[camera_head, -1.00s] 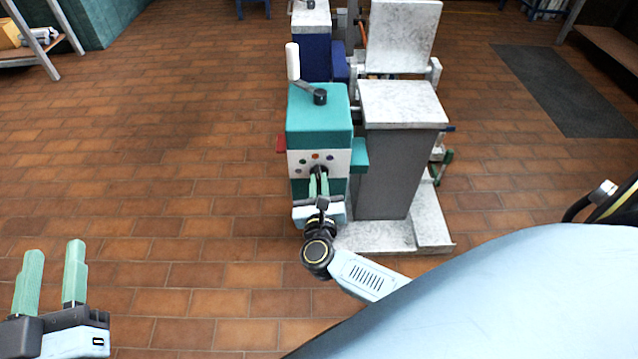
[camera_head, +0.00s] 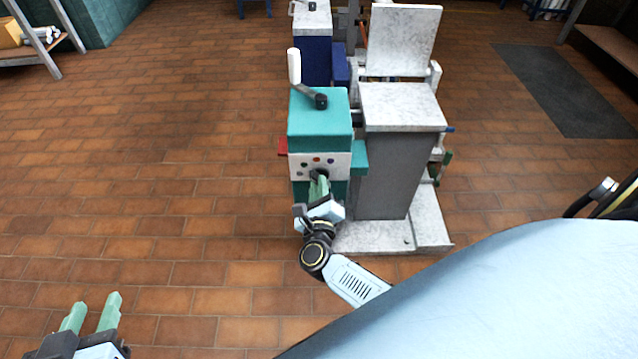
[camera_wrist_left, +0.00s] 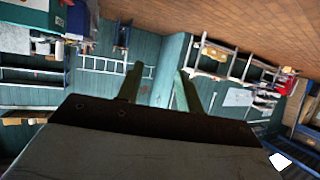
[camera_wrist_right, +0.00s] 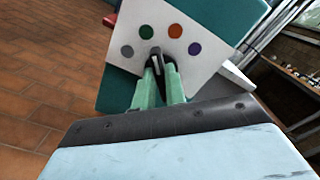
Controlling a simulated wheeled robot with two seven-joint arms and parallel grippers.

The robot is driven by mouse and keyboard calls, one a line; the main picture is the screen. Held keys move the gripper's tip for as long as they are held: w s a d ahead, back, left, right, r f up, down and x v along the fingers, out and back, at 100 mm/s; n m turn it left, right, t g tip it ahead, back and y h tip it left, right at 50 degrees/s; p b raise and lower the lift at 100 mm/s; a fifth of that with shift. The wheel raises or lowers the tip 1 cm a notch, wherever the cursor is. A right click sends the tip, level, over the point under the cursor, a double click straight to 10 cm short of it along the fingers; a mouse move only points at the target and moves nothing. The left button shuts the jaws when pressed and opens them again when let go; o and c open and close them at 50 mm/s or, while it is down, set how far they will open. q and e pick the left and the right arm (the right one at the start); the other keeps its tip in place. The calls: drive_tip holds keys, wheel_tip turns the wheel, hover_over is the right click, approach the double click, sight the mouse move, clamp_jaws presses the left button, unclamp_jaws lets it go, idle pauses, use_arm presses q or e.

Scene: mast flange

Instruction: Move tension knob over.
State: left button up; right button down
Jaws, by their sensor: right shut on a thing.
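The tension knob (camera_wrist_right: 157,62) is a dark knob with a pointer on the white panel (camera_wrist_right: 190,30) of the teal machine (camera_head: 320,120). Several coloured dots, grey, green, orange and purple, arc around it. My right gripper (camera_wrist_right: 160,75) is shut on the knob, and it also shows in the head view (camera_head: 318,180) at the machine's front, rolled to one side. In the right wrist view the pointer lies near the middle of the arc; the exact dot is hard to tell. My left gripper (camera_head: 92,312) is open and empty at the lower left, far from the machine.
A white-handled crank (camera_head: 295,68) stands on top of the machine. A red part (camera_head: 282,146) sticks out at its left. A grey cabinet with a marbled top (camera_head: 402,105) stands close on the right. The tiled floor at left is clear.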

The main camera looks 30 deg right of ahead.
use_arm(q)
drive_tip(key=s+a+f+g+y+p, duration=0.2)
drive_tip(key=s+a+f+g, duration=0.2)
drive_tip(key=s+f+g, duration=0.3)
drive_tip(key=shift+s+a+f+n+g+p, duration=0.3)
drive_tip(key=shift+s+f+g+p, duration=0.15)
drive_tip(key=shift+s, duration=0.9)
use_arm(e)
drive_tip(key=shift+a+f+n, duration=0.1)
drive_tip(key=shift+f+n, duration=0.05)
drive_tip(key=shift+n, duration=2.3)
drive_tip(key=shift+f+n, duration=0.15)
drive_tip(key=shift+n, duration=2.3)
use_arm(q)
drive_tip(key=shift+r, duration=0.1)
use_arm(e)
drive_tip(key=c, duration=1.4)
unclamp_jaws()
drive_tip(key=shift+c, duration=0.2)
